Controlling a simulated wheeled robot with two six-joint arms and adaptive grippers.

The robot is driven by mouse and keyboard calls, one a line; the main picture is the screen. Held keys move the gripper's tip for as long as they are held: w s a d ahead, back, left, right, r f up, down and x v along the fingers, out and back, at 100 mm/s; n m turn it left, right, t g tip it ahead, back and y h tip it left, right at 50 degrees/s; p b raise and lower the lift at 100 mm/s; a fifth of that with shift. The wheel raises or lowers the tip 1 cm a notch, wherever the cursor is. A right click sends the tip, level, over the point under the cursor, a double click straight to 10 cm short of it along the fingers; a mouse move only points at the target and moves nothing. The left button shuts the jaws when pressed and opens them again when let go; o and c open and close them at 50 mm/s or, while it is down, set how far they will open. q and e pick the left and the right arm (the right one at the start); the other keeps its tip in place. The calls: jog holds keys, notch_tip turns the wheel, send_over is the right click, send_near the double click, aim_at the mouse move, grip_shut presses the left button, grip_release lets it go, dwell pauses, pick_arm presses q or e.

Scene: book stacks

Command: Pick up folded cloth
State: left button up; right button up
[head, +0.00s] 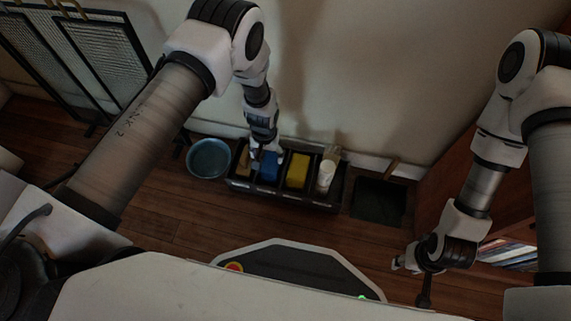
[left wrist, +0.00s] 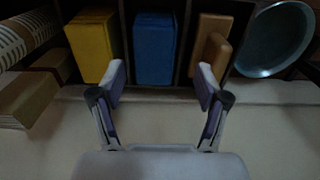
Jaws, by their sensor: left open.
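A dark divided caddy (head: 285,199) stands on the floor against the wall. Its compartments hold a blue block-shaped thing (head: 269,167), a yellow one (head: 297,171) and a brown one (head: 244,164). I cannot tell for sure which is the folded cloth; the blue and yellow ones look soft-edged. In the left wrist view the blue thing (left wrist: 155,48) is straight ahead, between the yellow thing (left wrist: 93,45) and the brown thing (left wrist: 212,48). My left gripper (left wrist: 162,78) is open and empty, its fingertips just short of the blue thing. My right gripper (head: 411,264) hangs at the lower right, far from the caddy.
A blue-grey bowl (head: 208,158) stands left of the caddy. A pale roll or bottle (head: 327,172) fills the caddy's right end. A dark square bin (head: 378,201) is to the right. Books (head: 508,254) sit on a low shelf at the right. Wooden floor lies clear in front.

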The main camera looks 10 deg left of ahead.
aim_at(272, 161)
pick_arm(q)
jog(key=shift+w+d+f+b, duration=0.25)
jog(key=shift+w+d+f, duration=0.1)
jog(key=shift+w+f, duration=0.2)
jog(key=shift+w+d+f+b, duration=0.25)
jog(key=shift+w+d+f, duration=0.15)
jog(key=shift+f, duration=0.25)
jog(key=f+b, duration=0.1)
jog(key=f, duration=0.1)
jog(key=f+b, duration=0.1)
jog(key=f, duration=0.1)
jog(key=f+b, duration=0.2)
jog(key=shift+a, duration=0.25)
jog(key=shift+r, duration=0.2)
pick_arm(e)
jog(key=f, duration=0.5)
jog(key=shift+w+d+f, duration=0.2)
jog(key=shift+w+f, duration=0.15)
jog(key=shift+f, duration=0.05)
pick_arm(q)
jog(key=c, duration=0.9)
